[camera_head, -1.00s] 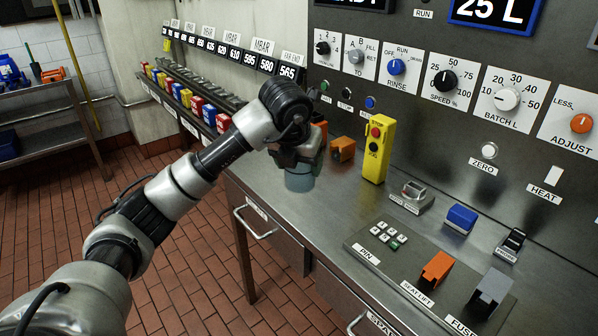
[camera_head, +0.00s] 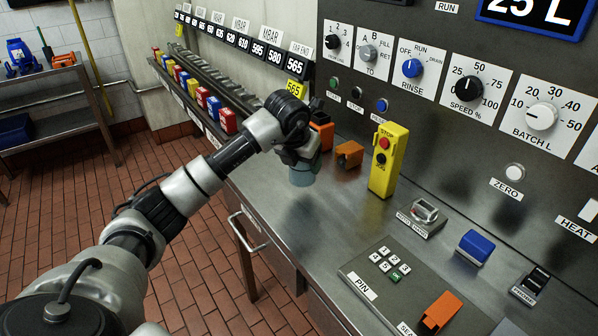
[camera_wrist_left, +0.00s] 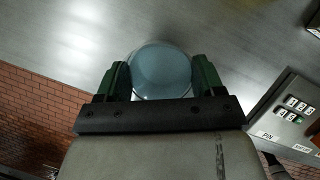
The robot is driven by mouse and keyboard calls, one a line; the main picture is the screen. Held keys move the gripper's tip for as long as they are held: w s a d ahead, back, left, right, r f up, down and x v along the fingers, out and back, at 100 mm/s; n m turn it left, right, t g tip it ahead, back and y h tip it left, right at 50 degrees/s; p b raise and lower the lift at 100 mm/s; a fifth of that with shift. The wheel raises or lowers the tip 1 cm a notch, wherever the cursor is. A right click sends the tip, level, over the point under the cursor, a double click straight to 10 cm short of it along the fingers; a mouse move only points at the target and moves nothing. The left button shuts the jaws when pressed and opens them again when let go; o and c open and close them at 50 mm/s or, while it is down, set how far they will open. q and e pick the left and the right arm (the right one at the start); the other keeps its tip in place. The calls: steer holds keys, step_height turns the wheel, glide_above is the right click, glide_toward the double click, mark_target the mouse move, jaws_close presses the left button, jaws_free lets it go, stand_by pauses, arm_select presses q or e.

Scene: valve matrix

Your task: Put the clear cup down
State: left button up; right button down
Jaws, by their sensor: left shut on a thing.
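The clear cup (camera_head: 303,173) looks bluish and see-through. It is at the left part of the steel counter (camera_head: 330,210), close to its front edge. My left gripper (camera_head: 303,156) is shut on the cup, with its body hiding the cup's upper part in the head view. In the left wrist view the cup (camera_wrist_left: 161,70) sits between the two dark green fingers (camera_wrist_left: 160,82), over the bare counter. I cannot tell whether the cup's base touches the counter. My right gripper is not in view.
Orange blocks (camera_head: 349,154) and a yellow stop box (camera_head: 388,160) stand behind and right of the cup. A keypad panel (camera_head: 385,268) lies at the front right. The counter between the cup and keypad is clear. A row of coloured valves (camera_head: 215,108) runs back left.

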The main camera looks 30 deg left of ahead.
mark_target(299, 174)
arm_select(q)
steer(key=shift+w+a+f, duration=0.1)
steer(key=shift+a+f, duration=0.2)
steer(key=shift+a, duration=0.2)
steer(key=shift+f, duration=0.4)
step_height(299, 174, down, 2)
steer(key=shift+f+p, duration=0.2)
steer(key=shift+p, duration=0.15)
steer(key=shift+f, duration=0.35)
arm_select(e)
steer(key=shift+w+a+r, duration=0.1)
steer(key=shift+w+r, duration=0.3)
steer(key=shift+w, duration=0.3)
arm_select(q)
steer(key=o, duration=1.1)
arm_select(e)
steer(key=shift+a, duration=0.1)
arm_select(q)
steer(key=v, duration=1.2)
steer(key=shift+b, duration=0.4)
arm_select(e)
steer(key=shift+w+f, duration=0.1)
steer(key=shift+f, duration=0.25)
